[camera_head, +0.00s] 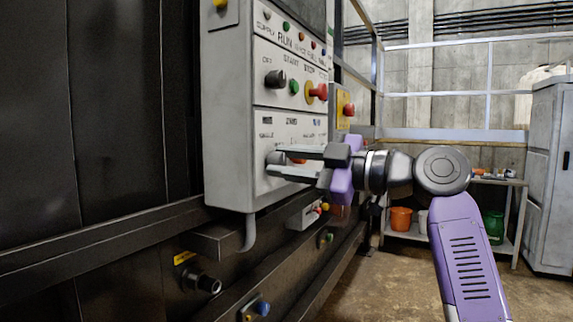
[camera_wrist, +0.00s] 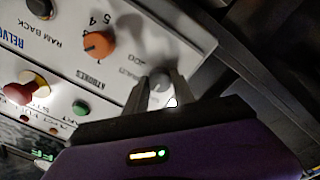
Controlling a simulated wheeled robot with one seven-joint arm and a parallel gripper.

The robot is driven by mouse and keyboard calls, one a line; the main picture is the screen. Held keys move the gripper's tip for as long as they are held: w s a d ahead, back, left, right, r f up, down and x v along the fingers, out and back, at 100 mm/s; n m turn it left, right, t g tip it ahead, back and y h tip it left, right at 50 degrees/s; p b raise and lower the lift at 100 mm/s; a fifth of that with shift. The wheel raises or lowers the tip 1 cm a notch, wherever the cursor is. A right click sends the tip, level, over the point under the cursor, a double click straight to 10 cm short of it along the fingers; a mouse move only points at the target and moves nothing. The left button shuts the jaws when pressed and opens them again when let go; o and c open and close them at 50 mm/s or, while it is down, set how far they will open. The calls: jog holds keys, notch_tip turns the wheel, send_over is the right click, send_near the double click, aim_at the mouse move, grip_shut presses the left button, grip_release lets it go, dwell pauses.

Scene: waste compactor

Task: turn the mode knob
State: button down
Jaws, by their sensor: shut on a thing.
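The mode knob (camera_head: 271,158) is a small grey knob at the lower left of the pale control panel (camera_head: 237,130). In the wrist view the grey knob (camera_wrist: 159,80) sits between my two fingertips, with partly hidden lettering beside it. My gripper (camera_head: 273,161) reaches in from the right, its fingers level at the panel face. It is shut on the knob, a finger on each side; the wrist view shows the fingertips (camera_wrist: 161,83) too. The knob's pointer mark is hidden.
An orange numbered knob (camera_wrist: 98,44) is close beside the grey one. Above are a black knob (camera_head: 275,79), a green button (camera_head: 294,87) and a red stop button (camera_head: 318,92). A yellow box with a red button (camera_head: 347,108) is to the right. Open floor lies at lower right.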

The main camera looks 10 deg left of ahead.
jog(key=c, duration=1.1)
grip_release()
jog(key=shift+o, duration=0.2)
jog(key=v, duration=0.7)
jog(key=shift+s+d, duration=0.15)
jog(key=shift+d, duration=0.2)
